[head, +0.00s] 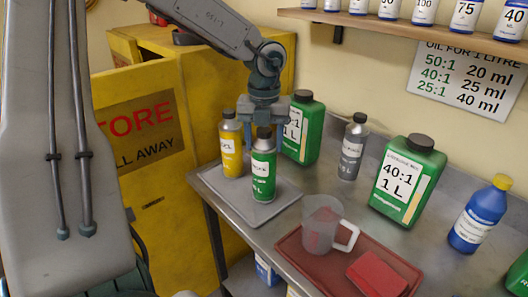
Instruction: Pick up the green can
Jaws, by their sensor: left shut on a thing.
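The green can (263,172), with a white label and a dark cap, is upright at the grey tray (283,206) on the metal bench. I cannot tell whether its base touches the tray. My left gripper (263,133) points down from above and is shut on the green can near its top. A yellow can (231,150) stands close behind it to the left. My right gripper is not in view.
A green jug (302,130) stands close behind the gripper. A grey can (353,147), a larger green jug (408,182) and a blue bottle (480,214) stand to the right. A clear pitcher (320,226) and a red cloth (377,275) are on the red tray (290,250). A yellow cabinet (205,90) is at the left.

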